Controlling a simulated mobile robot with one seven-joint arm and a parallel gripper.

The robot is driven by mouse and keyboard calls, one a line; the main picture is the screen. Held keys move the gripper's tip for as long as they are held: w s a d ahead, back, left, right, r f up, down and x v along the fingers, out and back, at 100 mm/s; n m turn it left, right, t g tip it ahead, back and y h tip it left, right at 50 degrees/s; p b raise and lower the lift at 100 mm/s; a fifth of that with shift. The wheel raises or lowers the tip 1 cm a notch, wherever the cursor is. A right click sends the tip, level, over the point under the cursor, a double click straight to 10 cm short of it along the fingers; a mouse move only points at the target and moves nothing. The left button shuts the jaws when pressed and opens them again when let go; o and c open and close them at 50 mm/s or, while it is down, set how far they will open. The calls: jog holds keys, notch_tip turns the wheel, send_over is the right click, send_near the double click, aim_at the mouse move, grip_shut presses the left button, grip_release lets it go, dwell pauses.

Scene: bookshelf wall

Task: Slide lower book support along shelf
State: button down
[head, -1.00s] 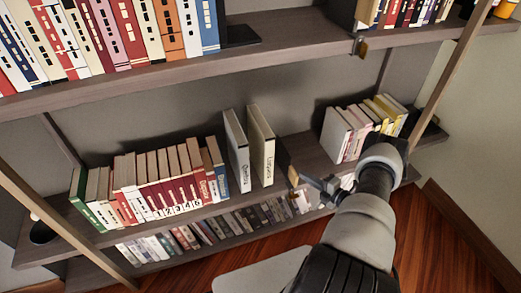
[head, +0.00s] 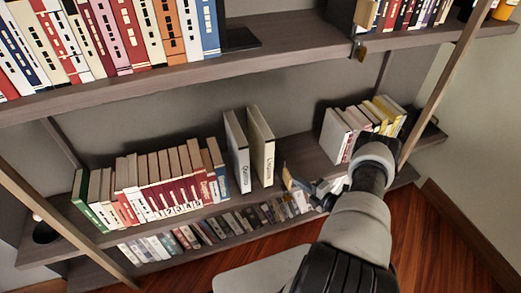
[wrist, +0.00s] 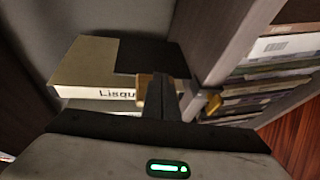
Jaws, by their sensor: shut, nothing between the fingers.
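The lower book support (head: 284,172) is a dark piece with a brass-coloured part near the front edge of the lower shelf (head: 306,152). It stands just right of a cream book (head: 261,146). My gripper (head: 305,187) is shut and empty, close to the support's right side at the shelf front. In the wrist view the fingers (wrist: 161,96) hide part of the support; I cannot tell whether they touch it.
A grey-white book (head: 237,150) stands left of the cream one. A row of books (head: 150,185) is farther left, and another group (head: 355,130) stands to the right. Bare shelf lies between. The upper shelf (head: 290,50) is above; more books (head: 215,228) are below.

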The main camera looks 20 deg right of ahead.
aim_at(289, 183)
jog(key=shift+a+p, duration=0.35)
jog(key=shift+a, duration=1.15)
jog(key=shift+a, duration=0.1)
jog(key=a+p, duration=0.1)
jog(key=a, duration=0.6)
jog(key=shift+p, duration=0.4)
jog(key=shift+a, duration=0.15)
jog(key=shift+a, duration=2.35)
jog(key=d, duration=0.4)
jog(key=shift+d+b, duration=0.3)
